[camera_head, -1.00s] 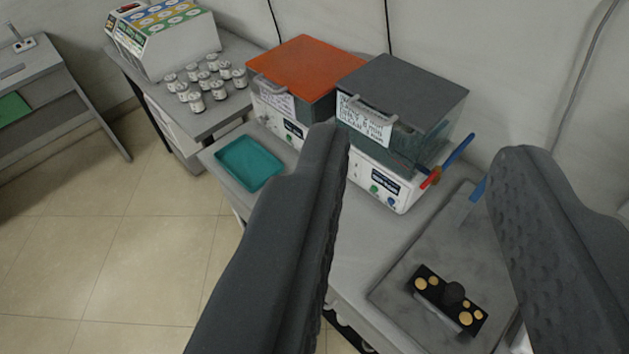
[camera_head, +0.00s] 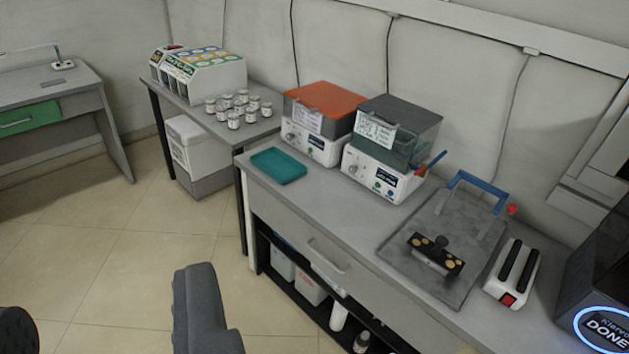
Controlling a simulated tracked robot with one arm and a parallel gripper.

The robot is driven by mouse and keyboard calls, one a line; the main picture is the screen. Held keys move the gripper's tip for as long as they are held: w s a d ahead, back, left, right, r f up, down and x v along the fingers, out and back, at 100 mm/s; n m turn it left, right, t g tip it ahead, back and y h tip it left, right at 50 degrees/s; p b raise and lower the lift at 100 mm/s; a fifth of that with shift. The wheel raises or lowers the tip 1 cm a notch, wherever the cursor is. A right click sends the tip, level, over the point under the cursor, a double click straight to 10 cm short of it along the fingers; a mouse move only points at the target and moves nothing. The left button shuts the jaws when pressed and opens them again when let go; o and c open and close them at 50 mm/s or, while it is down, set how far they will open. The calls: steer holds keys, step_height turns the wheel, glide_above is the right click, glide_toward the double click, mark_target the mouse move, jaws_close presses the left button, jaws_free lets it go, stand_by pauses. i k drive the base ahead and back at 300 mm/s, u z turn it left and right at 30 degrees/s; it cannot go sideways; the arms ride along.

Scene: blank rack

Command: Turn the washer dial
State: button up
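Two box-shaped machines stand side by side on the grey bench. One has an orange lid (camera_head: 326,97) and a white base with a knob (camera_head: 291,136) on its front. The other has a dark grey lid (camera_head: 402,115) and a white base (camera_head: 376,185) with a knob (camera_head: 353,168), a dark label and small coloured buttons. I cannot tell which machine is the washer. My gripper (camera_head: 105,290) is open and empty at the lower left of the picture, over the floor and apart from both machines. Its left finger is mostly cut off by the picture edge.
A teal tray (camera_head: 278,166) sits at the bench's left end. Right of the machines are a grey plate (camera_head: 400,240) with a blue handle, a white device (camera_head: 511,275), and a dark unit (camera_head: 603,280) reading DONE. Several vials (camera_head: 234,120) stand on the left table. Floor is clear left.

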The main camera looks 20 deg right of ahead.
mark_target(353, 169)
steer(key=u, duration=0.2)
steer(key=i, duration=2.05)
steer(key=z, duration=1)
steer(key=i, duration=0.3)
steer(key=z, duration=0.25)
